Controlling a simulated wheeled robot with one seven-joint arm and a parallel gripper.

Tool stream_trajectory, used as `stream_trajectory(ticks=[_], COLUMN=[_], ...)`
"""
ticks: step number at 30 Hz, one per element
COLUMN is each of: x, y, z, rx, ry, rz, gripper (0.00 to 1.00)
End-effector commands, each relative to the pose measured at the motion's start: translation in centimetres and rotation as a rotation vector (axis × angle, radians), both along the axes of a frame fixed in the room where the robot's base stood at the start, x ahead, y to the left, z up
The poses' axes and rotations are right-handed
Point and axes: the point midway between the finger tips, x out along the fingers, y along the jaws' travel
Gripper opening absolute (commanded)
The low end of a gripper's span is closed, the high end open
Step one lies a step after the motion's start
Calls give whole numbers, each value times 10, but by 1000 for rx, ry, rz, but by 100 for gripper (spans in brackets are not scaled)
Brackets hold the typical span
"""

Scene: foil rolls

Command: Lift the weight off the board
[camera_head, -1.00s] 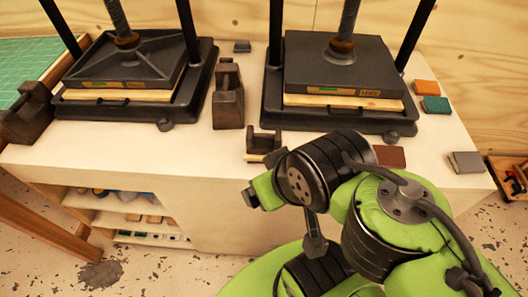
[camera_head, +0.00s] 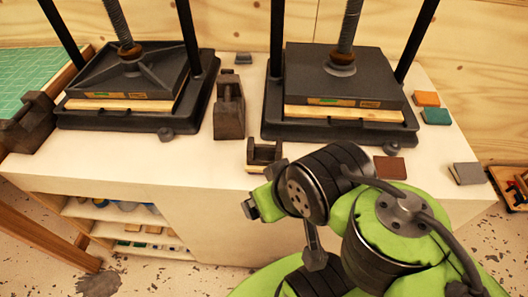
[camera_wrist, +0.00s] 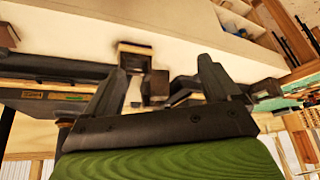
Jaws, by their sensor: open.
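A small dark weight with an upright handle (camera_head: 264,153) sits on a thin pale board (camera_head: 255,169) near the table's front edge, left of my arm in the head view. In the wrist view the weight (camera_wrist: 134,62) and the board's pale edge (camera_wrist: 135,46) appear upside down, beyond my fingers. My gripper (camera_wrist: 160,75) is open and empty, its two dark fingers spread wide and apart from the weight. In the head view my arm hides part of the area right of the weight, and I cannot make out the fingers there.
A taller dark weight (camera_head: 229,107) stands between two black presses (camera_head: 340,85) (camera_head: 130,75). Another dark weight (camera_head: 28,122) is at the far left. Brown (camera_head: 390,167), grey (camera_head: 467,173), orange (camera_head: 427,99) and teal (camera_head: 436,116) blocks lie on the right.

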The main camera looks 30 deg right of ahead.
Motion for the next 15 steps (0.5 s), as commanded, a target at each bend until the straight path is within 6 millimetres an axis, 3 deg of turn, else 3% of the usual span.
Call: stream_trajectory(ticks=[2,7,15], x=[10,59,123], y=[-2,-19,-82], z=[3,-1,-49], rx=[11,124,514], ry=[44,257,596], rz=[-61,-362,-882], gripper=[89,89,89])
